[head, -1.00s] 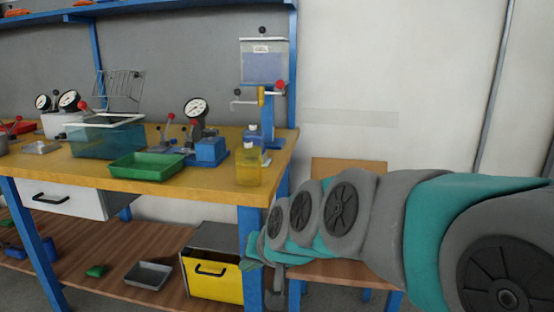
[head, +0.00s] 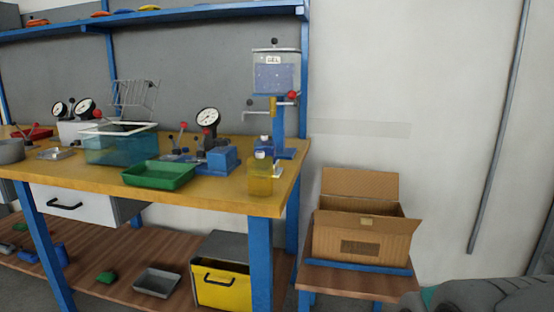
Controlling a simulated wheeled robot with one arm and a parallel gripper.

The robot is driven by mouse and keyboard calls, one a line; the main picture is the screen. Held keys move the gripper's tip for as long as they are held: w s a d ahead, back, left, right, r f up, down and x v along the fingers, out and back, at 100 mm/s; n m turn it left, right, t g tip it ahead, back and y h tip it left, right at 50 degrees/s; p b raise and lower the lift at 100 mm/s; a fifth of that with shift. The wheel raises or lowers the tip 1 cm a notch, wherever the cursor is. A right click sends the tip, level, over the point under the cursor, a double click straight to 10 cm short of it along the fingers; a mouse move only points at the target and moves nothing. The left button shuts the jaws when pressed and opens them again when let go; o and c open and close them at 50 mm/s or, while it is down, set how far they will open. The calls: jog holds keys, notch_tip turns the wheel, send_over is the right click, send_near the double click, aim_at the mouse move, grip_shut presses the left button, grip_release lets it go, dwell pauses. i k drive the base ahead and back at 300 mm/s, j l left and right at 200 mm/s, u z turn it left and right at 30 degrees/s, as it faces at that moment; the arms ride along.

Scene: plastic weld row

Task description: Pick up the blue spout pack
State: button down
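What looks like the blue spout pack (head: 264,143) stands near the right end of the workbench, at the foot of the gel dispenser. It is small in view. A yellow spout pack (head: 260,178) with a pale cap stands in front and hides its lower part. My gripper is out of view; only part of my arm shows at the bottom right corner, well apart from the packs.
A green tray (head: 158,176), a blue press with a gauge (head: 220,158) and a clear teal bin (head: 118,148) stand left of the packs. The dispenser (head: 276,72) rises behind. An open cardboard box (head: 362,236) sits on a low stand to the right.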

aim_at(265, 144)
jog(key=z, duration=0.35)
jog(key=j+z, duration=0.8)
jog(key=z, duration=0.15)
jog(key=k+j+z, duration=0.2)
jog(key=j+z, duration=0.15)
jog(key=z, duration=0.15)
